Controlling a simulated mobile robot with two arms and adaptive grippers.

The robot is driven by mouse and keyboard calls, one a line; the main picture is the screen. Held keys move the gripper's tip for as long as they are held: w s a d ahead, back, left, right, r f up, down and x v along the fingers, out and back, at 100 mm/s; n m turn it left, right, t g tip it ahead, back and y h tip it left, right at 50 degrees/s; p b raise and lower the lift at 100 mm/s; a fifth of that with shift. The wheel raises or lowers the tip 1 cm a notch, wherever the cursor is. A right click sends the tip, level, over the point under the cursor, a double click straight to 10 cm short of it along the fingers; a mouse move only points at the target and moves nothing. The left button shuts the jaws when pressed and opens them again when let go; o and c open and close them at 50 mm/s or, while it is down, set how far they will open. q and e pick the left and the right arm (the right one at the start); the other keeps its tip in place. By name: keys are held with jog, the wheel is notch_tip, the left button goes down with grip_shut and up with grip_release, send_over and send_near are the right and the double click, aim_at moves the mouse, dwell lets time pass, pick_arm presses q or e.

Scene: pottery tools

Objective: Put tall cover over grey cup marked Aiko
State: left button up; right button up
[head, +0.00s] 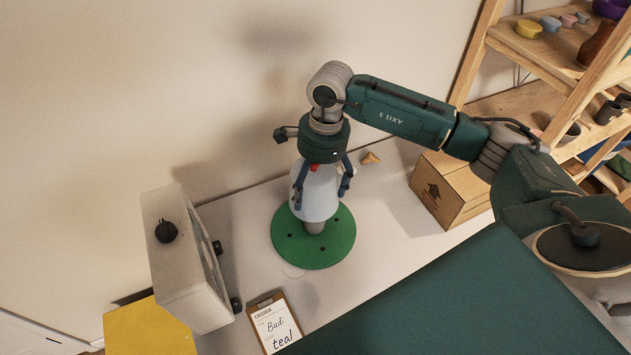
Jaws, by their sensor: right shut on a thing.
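My right gripper (322,190) comes down from above and is shut on the tall cover (316,200), a pale blue-white bell shape with a red top. The cover is upright above a round green disc (292,252). A small grey cup (315,228) shows below the cover's lower rim, on the disc. Its upper part is hidden behind or inside the cover; I cannot tell which, nor whether they touch. No name is readable on the cup. My left gripper is not in view.
A clipboard (262,322) reading "Budi teal" lies at the front. A white box-shaped device (180,255) with a black knob stands left, near a yellow block (150,328). A cardboard box (452,190) and wooden shelves (520,105) stand right. A small tan piece (371,158) lies behind.

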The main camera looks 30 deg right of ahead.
notch_tip(320, 180, down, 8)
jog(key=b, duration=0.6)
jog(key=shift+f, duration=0.2)
pick_arm(q)
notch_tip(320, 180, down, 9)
jog(key=b, duration=0.3)
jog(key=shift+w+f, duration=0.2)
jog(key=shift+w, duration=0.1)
pick_arm(e)
jog(key=shift+f, duration=1.8)
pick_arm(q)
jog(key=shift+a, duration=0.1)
pick_arm(e)
jog(key=o, duration=1)
jog(key=r, duration=0.4)
jog(key=d+r, duration=0.1)
jog(key=r, duration=0.7)
jog(key=shift+d, duration=0.25)
